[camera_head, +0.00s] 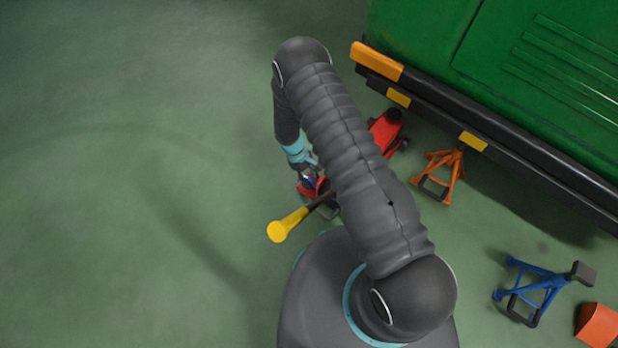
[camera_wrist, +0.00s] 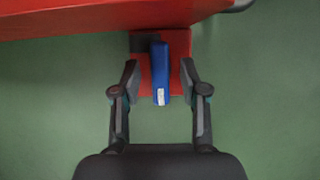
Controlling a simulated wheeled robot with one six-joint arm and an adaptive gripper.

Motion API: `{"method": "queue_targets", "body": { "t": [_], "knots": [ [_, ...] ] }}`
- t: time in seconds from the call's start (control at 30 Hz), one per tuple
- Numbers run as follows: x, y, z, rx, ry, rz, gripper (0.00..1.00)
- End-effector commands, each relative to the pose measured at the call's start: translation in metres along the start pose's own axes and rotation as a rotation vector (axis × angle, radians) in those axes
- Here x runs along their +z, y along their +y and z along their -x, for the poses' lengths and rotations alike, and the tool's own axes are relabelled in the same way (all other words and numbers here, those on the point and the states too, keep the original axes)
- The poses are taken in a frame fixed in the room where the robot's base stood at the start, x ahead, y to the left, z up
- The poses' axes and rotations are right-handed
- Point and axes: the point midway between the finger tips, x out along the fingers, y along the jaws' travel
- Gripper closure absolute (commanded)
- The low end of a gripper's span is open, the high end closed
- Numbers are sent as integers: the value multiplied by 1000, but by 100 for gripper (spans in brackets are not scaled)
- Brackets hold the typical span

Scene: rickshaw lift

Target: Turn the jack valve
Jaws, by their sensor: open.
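The jack valve is a blue piece (camera_wrist: 160,75) on a red block, centred in the wrist view. My gripper (camera_wrist: 160,80) is open, with one finger on each side of the valve and a visible gap on both sides. The red jack (camera_head: 386,131) lies partly hidden behind my arm in the head view. Its handle has a yellow end (camera_head: 287,225) pointing to the lower left. In the head view my gripper (camera_head: 308,175) is at the jack's near end, and the valve is too small there to make out clearly.
A green vehicle (camera_head: 520,70) with a black and yellow bumper stands at the upper right. An orange jack stand (camera_head: 441,175) is beside the bumper. A blue stand (camera_head: 535,290) and an orange box (camera_head: 597,325) are at the lower right. The floor to the left is clear.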

Motion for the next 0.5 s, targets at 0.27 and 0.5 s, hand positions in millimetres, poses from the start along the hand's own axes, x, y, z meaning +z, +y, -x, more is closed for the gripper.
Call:
{"method": "queue_targets", "body": {
  "t": [0.27,0.5],
  "knots": [
    [0,0,0,0,0,0,69],
    [0,0,0,0,1,0,100]
  ]
}}
